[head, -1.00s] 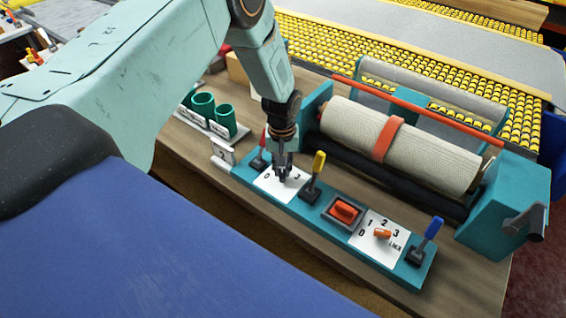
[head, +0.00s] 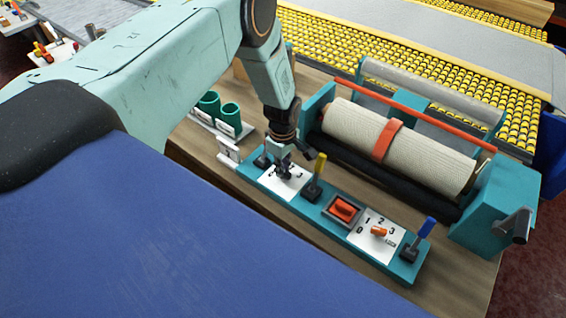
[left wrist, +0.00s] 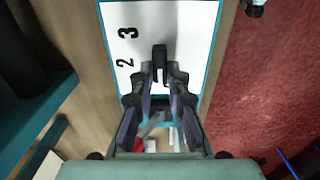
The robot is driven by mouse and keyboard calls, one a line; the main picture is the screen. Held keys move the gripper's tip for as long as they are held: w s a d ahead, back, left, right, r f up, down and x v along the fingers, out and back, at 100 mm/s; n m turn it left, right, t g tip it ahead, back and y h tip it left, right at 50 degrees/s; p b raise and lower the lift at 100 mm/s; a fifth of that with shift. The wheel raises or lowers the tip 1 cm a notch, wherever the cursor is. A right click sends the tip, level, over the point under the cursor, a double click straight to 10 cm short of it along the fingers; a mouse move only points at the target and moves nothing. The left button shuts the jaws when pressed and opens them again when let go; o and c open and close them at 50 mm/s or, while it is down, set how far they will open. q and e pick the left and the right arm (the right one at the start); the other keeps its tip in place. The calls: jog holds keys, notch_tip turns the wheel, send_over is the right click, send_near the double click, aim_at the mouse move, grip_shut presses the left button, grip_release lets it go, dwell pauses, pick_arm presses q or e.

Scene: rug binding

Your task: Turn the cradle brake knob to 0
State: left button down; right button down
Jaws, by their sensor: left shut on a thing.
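The control panel (head: 327,213) is a long teal strip on the wooden table. Its left white dial plate (head: 272,184) lies under my left gripper (head: 284,172), which points down over it. In the left wrist view the plate (left wrist: 190,25) shows the digits 2 and 3. My left gripper (left wrist: 160,80) is shut on a dark knob (left wrist: 160,52) there, with the knob's far end showing past the fingertips. The plate's label and the knob's exact setting cannot be read. A second dial with an orange knob (head: 379,231) and digits 0 to 3 sits farther right. My right gripper is not in view.
A yellow-topped lever (head: 318,168) stands close right of my left gripper. A red rocker switch (head: 342,209) and blue lever (head: 424,228) are farther along. Behind is a cream roll (head: 405,145) in a teal cradle. Green cups (head: 230,113) stand left.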

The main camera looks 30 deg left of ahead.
pick_arm(q)
jog(key=shift+d+r+n+p, duration=0.15)
jog(key=shift+n+p, duration=0.5)
jog(key=shift+n, duration=1.25)
jog(key=c, duration=1.7)
grip_release()
jog(key=o, duration=0.4)
jog(key=shift+s, duration=0.1)
